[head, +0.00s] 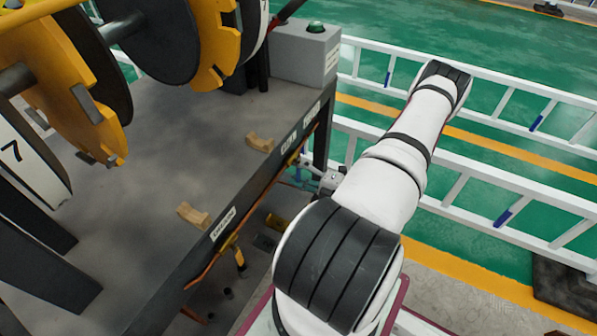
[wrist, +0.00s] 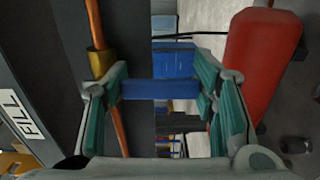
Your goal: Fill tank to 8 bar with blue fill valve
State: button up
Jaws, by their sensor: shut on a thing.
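In the wrist view my gripper (wrist: 160,80) has its teal-padded fingers on either side of a blue bar, the blue fill valve's handle (wrist: 160,90), and is shut on it. The handle lies across the picture, level from finger to finger. A copper pipe (wrist: 94,22) with a brass fitting (wrist: 99,62) runs just left of it. A "FILL" label (wrist: 22,115) is on the dark panel at the left. In the head view my arm hides the valve and most of the gripper. No tank gauge reading can be seen.
A red cylinder (wrist: 262,65) stands close at the right in the wrist view. In the head view, a grey bench (head: 150,160) carries yellow-and-black discs (head: 75,80) and a grey box (head: 305,55) with a green button. White ladder-like rails (head: 500,170) lie to the right.

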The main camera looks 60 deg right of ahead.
jog(key=o, duration=1.7)
jog(key=shift+s, duration=0.1)
jog(key=s, duration=1.1)
jog(key=shift+s+d, duration=0.4)
jog(key=shift+d, duration=0.05)
